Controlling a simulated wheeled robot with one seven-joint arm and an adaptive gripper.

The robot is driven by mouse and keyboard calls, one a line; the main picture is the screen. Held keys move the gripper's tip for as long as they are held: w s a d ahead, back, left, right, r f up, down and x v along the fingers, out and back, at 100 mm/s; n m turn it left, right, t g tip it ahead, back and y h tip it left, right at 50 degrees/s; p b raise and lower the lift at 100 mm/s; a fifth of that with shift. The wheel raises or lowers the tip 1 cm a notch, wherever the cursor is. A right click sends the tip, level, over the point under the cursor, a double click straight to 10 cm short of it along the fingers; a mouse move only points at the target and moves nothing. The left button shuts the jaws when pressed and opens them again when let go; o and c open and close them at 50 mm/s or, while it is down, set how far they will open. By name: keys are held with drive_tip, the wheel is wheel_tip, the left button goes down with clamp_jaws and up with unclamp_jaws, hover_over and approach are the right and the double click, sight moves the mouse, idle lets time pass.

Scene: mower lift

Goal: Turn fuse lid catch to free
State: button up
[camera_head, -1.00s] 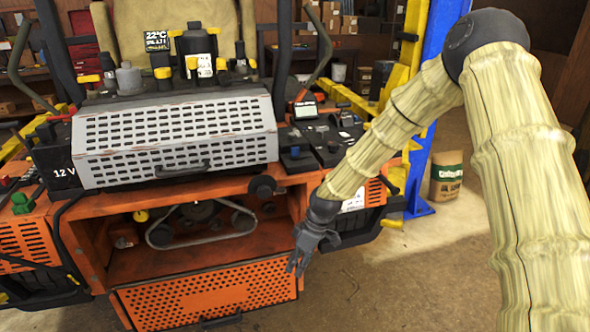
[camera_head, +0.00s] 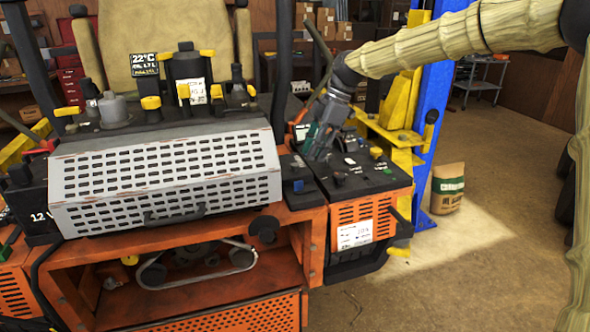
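The right-hand control console (camera_head: 372,180) of the orange mower has a black top with several small knobs and switches. I cannot pick out the fuse lid or its catch for certain among these small parts. My gripper (camera_head: 316,155) points down over the back left part of this console, close above its top. It hides the small display and part of the panel behind it. The fingers are dark and small here, and I cannot tell whether they are apart or closed, or whether they touch anything.
A perforated grey cover (camera_head: 165,175) with a black handle lies left of the console. A blue-topped switch block (camera_head: 298,187) stands between them. A blue lift post (camera_head: 432,130) with yellow parts rises behind right. A paper sack (camera_head: 447,190) stands on open floor.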

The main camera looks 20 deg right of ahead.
sight(300, 181)
drive_tip(key=p+x, duration=0.1)
drive_tip(key=x, duration=0.4)
drive_tip(key=p+x, duration=0.2)
drive_tip(key=x, duration=0.3)
drive_tip(key=shift+w+a+r, duration=0.1)
drive_tip(key=shift+w+a, duration=0.05)
drive_tip(key=shift+w, duration=0.1)
clamp_jaws()
